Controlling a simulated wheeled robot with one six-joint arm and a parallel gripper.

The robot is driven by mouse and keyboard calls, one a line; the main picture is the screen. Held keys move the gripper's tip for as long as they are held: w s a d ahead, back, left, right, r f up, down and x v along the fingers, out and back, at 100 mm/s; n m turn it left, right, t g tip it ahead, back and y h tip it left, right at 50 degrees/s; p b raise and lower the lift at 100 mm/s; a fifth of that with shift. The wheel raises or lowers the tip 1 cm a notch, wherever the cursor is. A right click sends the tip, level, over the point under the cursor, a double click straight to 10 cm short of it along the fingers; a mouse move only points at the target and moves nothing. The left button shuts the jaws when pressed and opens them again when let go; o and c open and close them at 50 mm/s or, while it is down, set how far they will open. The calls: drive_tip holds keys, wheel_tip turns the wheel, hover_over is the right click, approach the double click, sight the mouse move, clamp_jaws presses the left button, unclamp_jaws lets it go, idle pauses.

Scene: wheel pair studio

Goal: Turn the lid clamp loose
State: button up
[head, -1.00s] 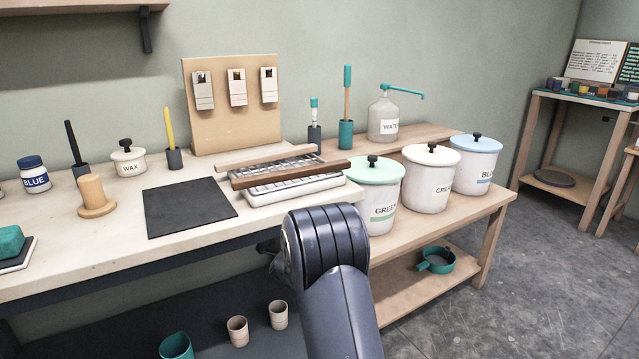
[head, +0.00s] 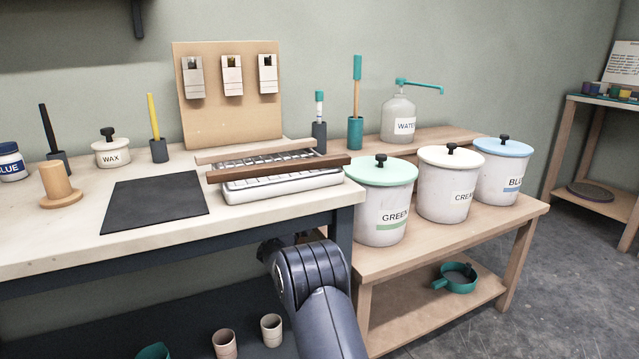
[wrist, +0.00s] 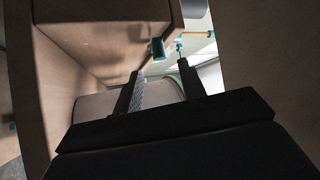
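No lid clamp can be made out for certain in either view. Three lidded buckets stand on the low wooden bench in the head view: GREEN (head: 382,205) with a mint lid, a cream-lidded one (head: 446,190), and a blue-lidded one (head: 502,175). Each lid has a black knob on top. My gripper (wrist: 159,68) shows in the wrist view with its two dark fingers apart and nothing seen held. Small teal parts (wrist: 157,48) show beyond the fingertips; I cannot tell what they are. In the head view my arm hides the gripper.
The worktable (head: 60,235) at left carries a black mat (head: 155,203), a slatted rack (head: 280,185) and a WAX pot (head: 112,153). A teal pan (head: 456,280) lies on the bench's lower shelf (head: 415,318). Grey floor is clear at right.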

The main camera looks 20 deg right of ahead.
drive_tip(key=shift+p+x, duration=1.1)
drive_tip(key=shift+x, duration=2.65)
drive_tip(key=shift+f, duration=0.1)
